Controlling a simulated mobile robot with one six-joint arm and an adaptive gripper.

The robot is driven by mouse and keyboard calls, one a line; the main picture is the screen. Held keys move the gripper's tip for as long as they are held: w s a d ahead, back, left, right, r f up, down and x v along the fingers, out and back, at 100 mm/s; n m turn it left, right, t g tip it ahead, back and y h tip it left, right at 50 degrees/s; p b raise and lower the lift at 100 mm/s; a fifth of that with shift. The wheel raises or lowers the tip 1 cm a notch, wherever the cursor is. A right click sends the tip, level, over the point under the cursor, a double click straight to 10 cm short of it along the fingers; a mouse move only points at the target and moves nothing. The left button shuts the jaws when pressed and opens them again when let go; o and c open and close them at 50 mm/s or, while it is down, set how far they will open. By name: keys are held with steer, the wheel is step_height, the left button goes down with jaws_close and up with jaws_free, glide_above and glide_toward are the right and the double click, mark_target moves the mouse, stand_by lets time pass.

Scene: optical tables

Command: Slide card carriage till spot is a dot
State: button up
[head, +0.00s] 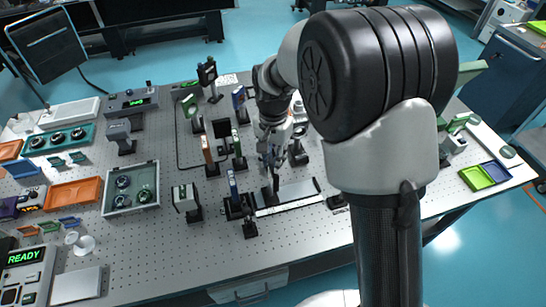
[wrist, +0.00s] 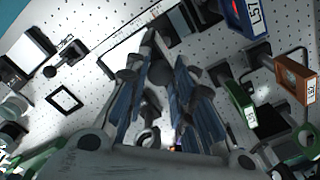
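A rail with a pale scale strip (head: 290,206) lies near the front of the optical table; the strip also shows in the wrist view (wrist: 122,38). A small dark upright piece (head: 276,183) stands at the rail, just under my gripper (head: 270,160); I cannot tell whether this is the card carriage or part of my fingers. In the wrist view my gripper (wrist: 165,65) points at the rail, its fingers close together near the tips. Whether they hold anything is unclear. I cannot make out a card face or a light spot.
A blue-framed optic (head: 233,185) stands left of the rail; its label shows in the wrist view (wrist: 252,15). An orange-framed optic (head: 208,152) and a green-framed one (wrist: 240,103) stand close by. A grey tray (head: 131,207) and a READY display (head: 25,257) are further left.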

jaws_close()
steer(key=shift+w+d+p, duration=0.1)
steer(key=shift+d+p, duration=0.2)
steer(key=shift+p, duration=0.05)
steer(key=o, duration=0.6)
jaws_free()
step_height(320, 180, up, 12)
stand_by(0.4)
